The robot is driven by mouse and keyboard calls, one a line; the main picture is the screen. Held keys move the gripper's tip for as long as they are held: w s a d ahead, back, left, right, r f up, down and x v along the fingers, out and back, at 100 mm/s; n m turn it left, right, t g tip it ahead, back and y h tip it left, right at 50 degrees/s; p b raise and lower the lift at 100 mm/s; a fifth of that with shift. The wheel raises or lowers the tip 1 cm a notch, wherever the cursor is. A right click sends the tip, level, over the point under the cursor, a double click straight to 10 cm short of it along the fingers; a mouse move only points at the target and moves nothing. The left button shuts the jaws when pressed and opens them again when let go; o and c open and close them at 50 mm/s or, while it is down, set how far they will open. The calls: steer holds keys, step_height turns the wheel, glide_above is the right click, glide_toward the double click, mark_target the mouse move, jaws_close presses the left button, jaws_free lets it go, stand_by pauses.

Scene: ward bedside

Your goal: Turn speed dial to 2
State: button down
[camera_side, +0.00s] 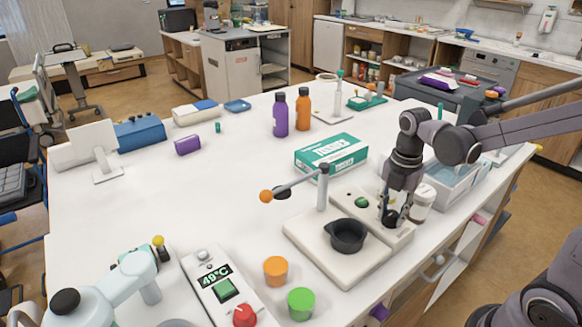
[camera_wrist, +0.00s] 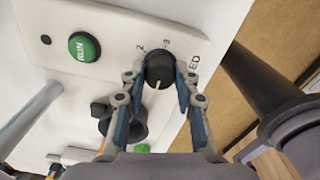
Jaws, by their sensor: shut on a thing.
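The black speed dial (camera_wrist: 159,66) sits on the white control panel (camera_wrist: 105,62), with the numbers 2 and 3 printed beside it and part of a word ending in "ED". Its white pointer line faces the bottom of the wrist picture, away from both numbers. Other marks around the dial are hidden. My gripper (camera_wrist: 160,78) is shut on the dial, one finger on each side. In the side view my gripper (camera_side: 391,214) points down at the right end of the panel, and the dial is mostly hidden there.
A green RUN button (camera_wrist: 84,47) is beside the dial. A black pan (camera_side: 347,235) stands on the white base (camera_side: 305,232) left of the panel. A white jar (camera_side: 422,203) stands close right of my gripper. A tissue box (camera_side: 330,155) lies behind.

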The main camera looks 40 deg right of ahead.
steer(key=m, duration=1.7)
steer(key=shift+m, duration=0.4)
steer(key=m, duration=0.5)
steer(key=shift+m, duration=0.3)
steer(key=c, duration=1)
jaws_free()
